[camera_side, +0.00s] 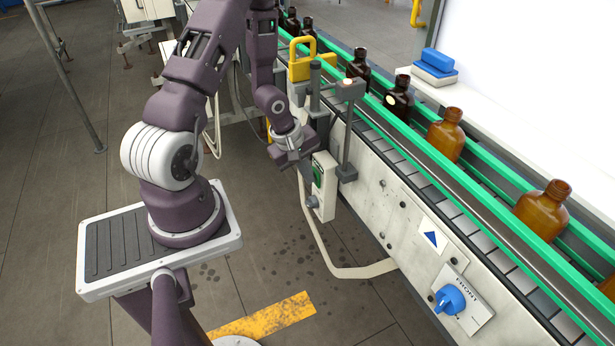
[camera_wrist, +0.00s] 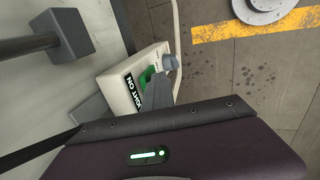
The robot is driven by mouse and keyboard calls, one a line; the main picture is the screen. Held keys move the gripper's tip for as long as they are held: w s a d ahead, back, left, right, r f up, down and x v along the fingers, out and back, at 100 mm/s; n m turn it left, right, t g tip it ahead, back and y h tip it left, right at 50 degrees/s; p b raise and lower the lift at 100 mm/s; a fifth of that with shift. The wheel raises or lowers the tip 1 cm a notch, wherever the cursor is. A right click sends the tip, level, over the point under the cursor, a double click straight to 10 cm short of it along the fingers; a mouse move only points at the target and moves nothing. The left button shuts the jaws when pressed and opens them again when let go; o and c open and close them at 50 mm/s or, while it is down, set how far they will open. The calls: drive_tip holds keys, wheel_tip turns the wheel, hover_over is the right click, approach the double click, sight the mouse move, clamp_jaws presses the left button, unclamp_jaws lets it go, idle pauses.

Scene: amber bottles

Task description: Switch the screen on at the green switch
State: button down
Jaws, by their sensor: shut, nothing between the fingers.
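The green switch (camera_side: 318,176) is on a small pale box (camera_side: 327,188) mounted at the side of the conveyor. In the wrist view the green switch (camera_wrist: 147,75) is partly hidden by my fingers, beside a black label ending in "GHT ON". My gripper (camera_side: 303,168) is shut and empty, with its fingertips close in front of the switch; I cannot tell whether they touch it. It also shows in the wrist view (camera_wrist: 158,92). A large white panel (camera_side: 545,60) stands behind the conveyor; I cannot tell whether it is the screen or lit.
Amber bottles (camera_side: 446,135) stand in a row between the conveyor's green rails (camera_side: 420,150). A grey post with a block (camera_side: 350,90) rises close to the switch box. A blue knob (camera_side: 450,299) is on the conveyor's side. A grey knob (camera_wrist: 170,62) adjoins the switch.

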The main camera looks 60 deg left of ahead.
drive_tip(key=shift+r, duration=0.1)
drive_tip(key=v, duration=0.7)
